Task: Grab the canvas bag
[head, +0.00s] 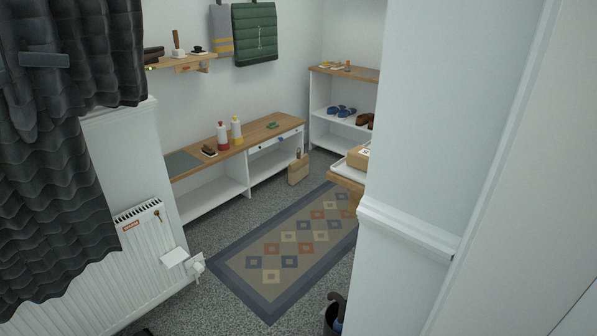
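A tan bag-like object (298,172) stands upright on the floor, at the right end of the low bench. It looks like the canvas bag, but it is small and far off, so its material is hard to tell. A dark strap or handle shows at its top. A green quilted item (254,34) with straps or seams hangs on the back wall; I cannot tell if it is a bag. Neither of my grippers shows in this view.
A white wall corner (420,130) stands close on the right. A patterned rug (240,270) lies on the floor before the wood-topped bench (185,180). A radiator (140,255) and dark curtain (45,150) are on the left. A dark bin (330,318) stands at the bottom.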

